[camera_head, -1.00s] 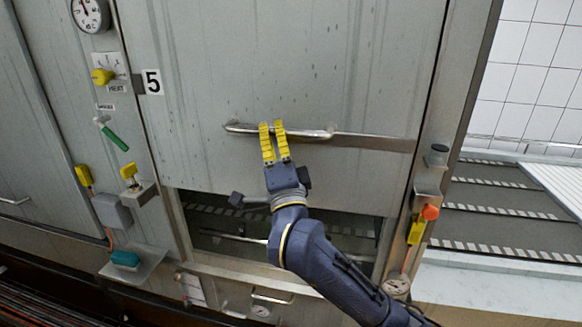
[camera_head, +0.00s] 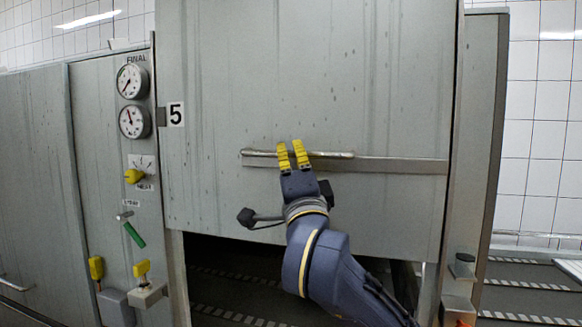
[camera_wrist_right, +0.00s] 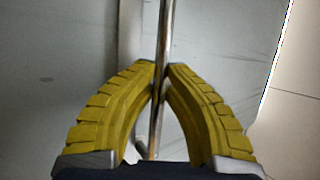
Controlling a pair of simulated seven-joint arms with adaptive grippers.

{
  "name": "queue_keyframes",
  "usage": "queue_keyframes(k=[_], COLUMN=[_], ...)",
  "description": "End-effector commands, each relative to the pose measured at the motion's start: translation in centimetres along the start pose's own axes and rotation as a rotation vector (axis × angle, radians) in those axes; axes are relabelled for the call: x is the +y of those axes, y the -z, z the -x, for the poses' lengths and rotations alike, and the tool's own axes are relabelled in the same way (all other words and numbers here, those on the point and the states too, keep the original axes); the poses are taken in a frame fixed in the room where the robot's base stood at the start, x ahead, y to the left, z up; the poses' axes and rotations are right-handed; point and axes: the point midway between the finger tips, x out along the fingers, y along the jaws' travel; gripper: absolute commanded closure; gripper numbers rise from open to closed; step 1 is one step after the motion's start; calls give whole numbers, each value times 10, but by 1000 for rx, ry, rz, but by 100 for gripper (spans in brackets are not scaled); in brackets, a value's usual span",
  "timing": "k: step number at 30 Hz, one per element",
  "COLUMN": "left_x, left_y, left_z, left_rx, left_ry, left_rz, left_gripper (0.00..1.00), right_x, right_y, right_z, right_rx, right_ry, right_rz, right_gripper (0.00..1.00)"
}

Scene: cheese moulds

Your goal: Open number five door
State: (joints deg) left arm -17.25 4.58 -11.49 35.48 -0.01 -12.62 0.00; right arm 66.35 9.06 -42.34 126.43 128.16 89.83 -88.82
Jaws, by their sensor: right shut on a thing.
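The number five door (camera_head: 330,90) is a tall grey metal panel with a "5" label (camera_head: 176,114) at its left edge. It stands raised, with a dark opening (camera_head: 235,275) below its lower edge. A horizontal metal bar handle (camera_head: 340,155) crosses the door. My right gripper (camera_head: 292,150) has its yellow fingers closed on the handle, left of the bar's middle. In the right wrist view the handle (camera_wrist_right: 165,40) runs between the yellow fingertips (camera_wrist_right: 160,68). My left gripper is not in view.
Gauges (camera_head: 132,100), a yellow knob (camera_head: 134,176) and a green lever (camera_head: 134,234) sit on the panel left of the door. A post with a small box (camera_head: 462,268) stands to the right. Slatted racks (camera_head: 530,285) lie beyond it.

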Motion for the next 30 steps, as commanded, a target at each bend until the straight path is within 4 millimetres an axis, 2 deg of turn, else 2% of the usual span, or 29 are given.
queue_keyframes(k=[10,11,17,26,30], left_x=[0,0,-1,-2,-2], left_y=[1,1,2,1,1], left_z=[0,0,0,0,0], left_rx=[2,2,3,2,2], left_ry=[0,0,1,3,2], left_rz=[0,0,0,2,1], left_gripper=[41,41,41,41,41], right_x=[0,0,0,0,0], right_y=[2,2,1,0,0], right_z=[-2,-2,-1,1,14], right_rx=[4,4,2,1,-1], right_ry=[-1,-1,-1,-1,-1], right_rz=[0,0,0,-1,-2], right_gripper=[100,88,65,64,64])
